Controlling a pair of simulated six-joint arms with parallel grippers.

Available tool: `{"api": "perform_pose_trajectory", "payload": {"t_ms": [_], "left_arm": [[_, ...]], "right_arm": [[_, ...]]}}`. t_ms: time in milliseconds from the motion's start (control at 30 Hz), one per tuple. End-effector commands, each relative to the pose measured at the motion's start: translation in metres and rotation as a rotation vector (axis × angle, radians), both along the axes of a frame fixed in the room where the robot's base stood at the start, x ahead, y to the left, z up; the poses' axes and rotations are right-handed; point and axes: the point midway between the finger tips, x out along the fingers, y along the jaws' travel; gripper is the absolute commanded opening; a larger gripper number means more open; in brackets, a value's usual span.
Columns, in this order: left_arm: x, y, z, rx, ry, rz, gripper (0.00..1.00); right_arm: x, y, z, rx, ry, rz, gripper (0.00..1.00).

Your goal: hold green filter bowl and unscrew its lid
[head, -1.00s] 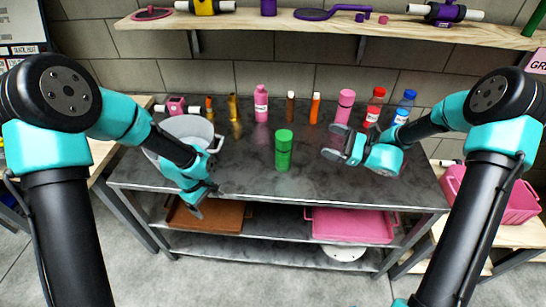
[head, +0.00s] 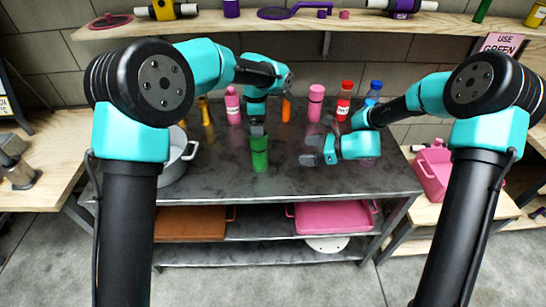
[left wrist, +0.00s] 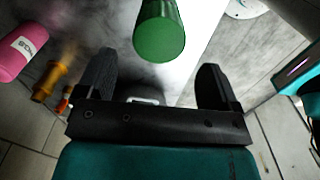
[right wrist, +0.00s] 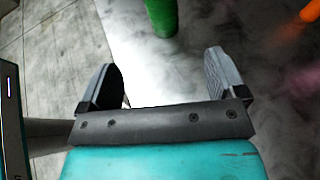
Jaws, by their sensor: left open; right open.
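The green filter bowl with its green lid (head: 259,152) stands upright on the dark metal table (head: 210,185). My left gripper (head: 258,128) points down over it, partly hiding its top. In the left wrist view the green lid (left wrist: 159,38) shows beyond the open fingers (left wrist: 152,85), not between them. My right gripper (head: 315,152) is open and empty to the right of the filter, apart from it. In the right wrist view the filter (right wrist: 162,15) is at the top edge, ahead of the open fingers (right wrist: 168,85).
A pink bottle (head: 233,106), an orange bottle (head: 286,109), a pink cylinder (head: 314,104), a red-capped bottle (head: 343,104) and a blue-capped bottle (head: 374,92) stand behind. A grey pot (head: 178,165) is at the left. The front of the table is clear.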

Motion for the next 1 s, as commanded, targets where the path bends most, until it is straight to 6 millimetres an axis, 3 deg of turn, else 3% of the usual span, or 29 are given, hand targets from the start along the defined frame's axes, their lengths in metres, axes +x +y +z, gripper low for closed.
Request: {"api": "perform_pose_trajectory", "payload": {"t_ms": [533, 1000], "left_arm": [[0.001, -0.001, 0.001, 0.001, 0.000, 0.003, 0.87], [0.001, 0.000, 0.000, 0.001, 0.000, 0.003, 0.87]], "right_arm": [[0.004, 0.008, -0.005, -0.006, 0.004, -0.004, 0.90], [0.027, 0.064, -0.030, -0.005, 0.004, -0.003, 0.90]]}}
